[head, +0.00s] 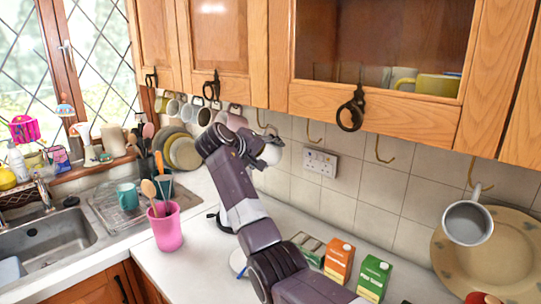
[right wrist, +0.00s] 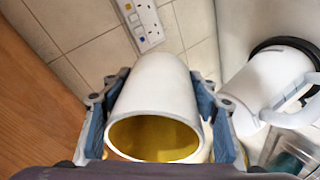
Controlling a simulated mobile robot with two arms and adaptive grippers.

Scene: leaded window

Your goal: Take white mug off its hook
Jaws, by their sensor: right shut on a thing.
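The white mug (head: 271,151) shows at the end of my right gripper (head: 258,150), in front of the tiled wall below the wall cupboards. In the right wrist view the mug (right wrist: 158,92) lies between the two blue-padded fingers (right wrist: 160,125), its yellow inside facing the camera. My right gripper is shut on it. A brass hook (head: 263,122) hangs just above the mug in the head view. I cannot tell whether the mug's handle touches this hook, as the handle is hidden. My left gripper is not in view.
Several mugs (head: 187,110) hang in a row to the left. A grey mug (head: 467,224) hangs at the right. A pink utensil pot (head: 166,228), an orange carton (head: 339,260) and a green carton (head: 374,278) stand on the worktop. A socket (head: 320,163) is on the wall.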

